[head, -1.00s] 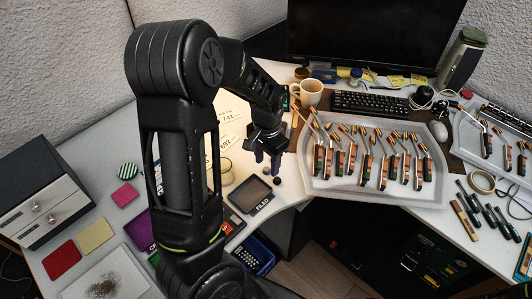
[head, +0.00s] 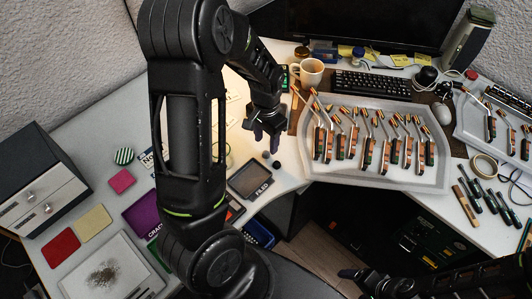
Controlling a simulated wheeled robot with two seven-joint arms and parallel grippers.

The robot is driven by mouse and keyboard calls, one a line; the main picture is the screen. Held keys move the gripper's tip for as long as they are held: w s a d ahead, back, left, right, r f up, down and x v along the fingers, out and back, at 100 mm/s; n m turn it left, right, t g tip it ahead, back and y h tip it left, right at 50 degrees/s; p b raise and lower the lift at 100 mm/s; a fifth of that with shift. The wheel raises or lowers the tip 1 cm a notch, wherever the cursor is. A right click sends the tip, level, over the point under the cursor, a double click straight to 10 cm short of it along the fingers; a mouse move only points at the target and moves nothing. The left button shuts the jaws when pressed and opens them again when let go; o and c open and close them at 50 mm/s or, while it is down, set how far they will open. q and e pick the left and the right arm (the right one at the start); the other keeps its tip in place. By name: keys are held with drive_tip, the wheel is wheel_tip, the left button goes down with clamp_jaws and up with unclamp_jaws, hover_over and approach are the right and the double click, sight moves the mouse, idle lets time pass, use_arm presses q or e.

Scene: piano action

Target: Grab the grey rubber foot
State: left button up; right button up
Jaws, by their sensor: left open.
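Two small dark rounded pieces lie on the pale desk just behind the dark tray marked FILED. One (head: 266,154) is right under my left fingertips and the other (head: 277,164) is slightly nearer and to the right. Either may be the grey rubber foot; I cannot tell which by colour. My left gripper (head: 261,138) points down just above them, open, with nothing seen between its fingers. My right gripper (head: 362,280) shows low at the right, over the dark area below the desk; its jaws are unclear.
The FILED tray (head: 250,182) lies at the desk's front edge. A white tray (head: 420,181) of piano hammers stands to the right, with a mug (head: 309,73) and a keyboard (head: 372,85) behind. My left arm hides part of the desk.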

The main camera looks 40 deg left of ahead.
sight(266, 153)
use_arm(q)
wheel_tip(266, 153, down, 5)
drive_tip(key=shift+a+f+p, duration=0.1)
drive_tip(key=shift+p, duration=0.45)
drive_tip(key=shift+c, duration=0.4)
clamp_jaws()
idle(0.3)
